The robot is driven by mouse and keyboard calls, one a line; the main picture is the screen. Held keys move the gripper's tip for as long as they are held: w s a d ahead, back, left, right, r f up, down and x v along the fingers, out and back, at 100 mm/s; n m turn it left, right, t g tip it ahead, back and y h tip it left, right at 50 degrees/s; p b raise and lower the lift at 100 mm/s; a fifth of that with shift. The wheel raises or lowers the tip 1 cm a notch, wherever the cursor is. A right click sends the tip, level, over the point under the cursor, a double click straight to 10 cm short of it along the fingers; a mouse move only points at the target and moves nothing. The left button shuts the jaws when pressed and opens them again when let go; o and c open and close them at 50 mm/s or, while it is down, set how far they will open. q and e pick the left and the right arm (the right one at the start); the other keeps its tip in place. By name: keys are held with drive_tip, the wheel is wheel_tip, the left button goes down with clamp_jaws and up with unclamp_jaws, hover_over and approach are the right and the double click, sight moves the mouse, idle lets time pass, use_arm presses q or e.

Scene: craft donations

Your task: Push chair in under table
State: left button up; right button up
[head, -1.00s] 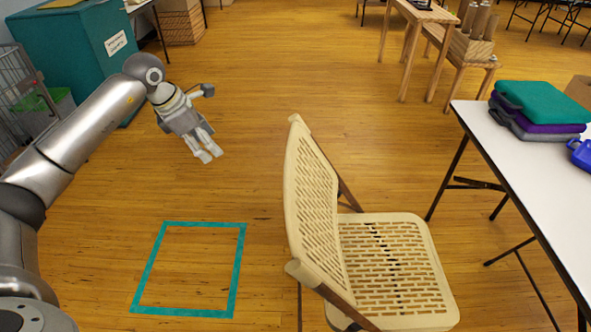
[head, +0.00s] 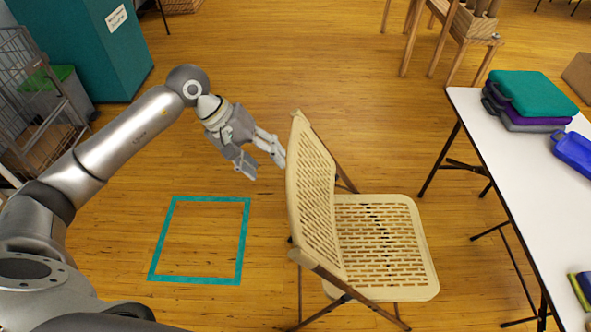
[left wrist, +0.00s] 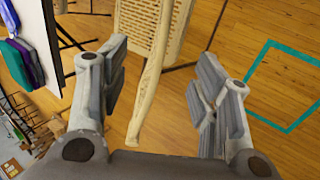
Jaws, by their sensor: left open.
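A beige folding chair (head: 385,240) with a perforated seat and back stands in the middle of the head view. Its backrest (head: 312,195) faces my left arm and its seat points right, toward the table. The white folding table (head: 515,165) stands at the right, with floor between it and the seat. My left gripper (head: 264,164) is open, just left of the upper backrest. In the left wrist view the chair's back edge (left wrist: 150,95) shows between the open fingers (left wrist: 160,90); I cannot tell whether they touch it. My right gripper is not in view.
A teal tape square (head: 243,240) marks the floor left of the chair. A teal bin (head: 85,45) and a wire cage (head: 35,110) stand at the back left.

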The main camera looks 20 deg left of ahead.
sight(290, 187)
use_arm(q)
drive_tip(key=b+x, duration=0.1)
drive_tip(key=x, duration=0.7)
drive_tip(key=shift+d+f, duration=0.1)
drive_tip(key=shift+f, duration=0.1)
drive_tip(key=b+x, duration=0.4)
drive_tip(key=b, duration=0.1)
drive_tip(key=shift+f+b, duration=0.25)
drive_tip(key=shift+b, duration=0.1)
drive_tip(key=shift+w+d+f+b, duration=0.15)
drive_tip(key=shift+d+f+b, duration=0.25)
drive_tip(key=shift+b, duration=0.25)
clamp_jaws()
